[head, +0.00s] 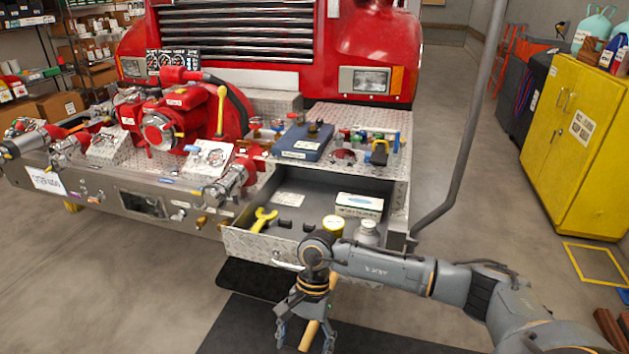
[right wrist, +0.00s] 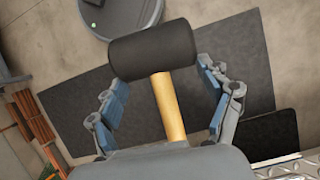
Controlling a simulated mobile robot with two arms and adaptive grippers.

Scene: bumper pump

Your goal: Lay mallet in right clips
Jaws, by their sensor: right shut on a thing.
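My right gripper (head: 305,338) hangs low in front of the open drawer, outside it. It is shut on the mallet, whose wooden handle (head: 309,334) shows between the fingers. In the right wrist view the mallet has a black cylindrical head (right wrist: 152,50) and a tan handle (right wrist: 168,108), with the gripper (right wrist: 165,95) fingers on both sides. The drawer (head: 262,246) holds small dark pieces that look like clips (head: 284,225), right of a yellow wrench (head: 263,219). My forearm crosses the drawer's front right and may hide more clips. My left gripper is out of view.
A grey pole (head: 462,150) rises to the right of the drawer. Dark mats (head: 225,338) lie on the floor below.

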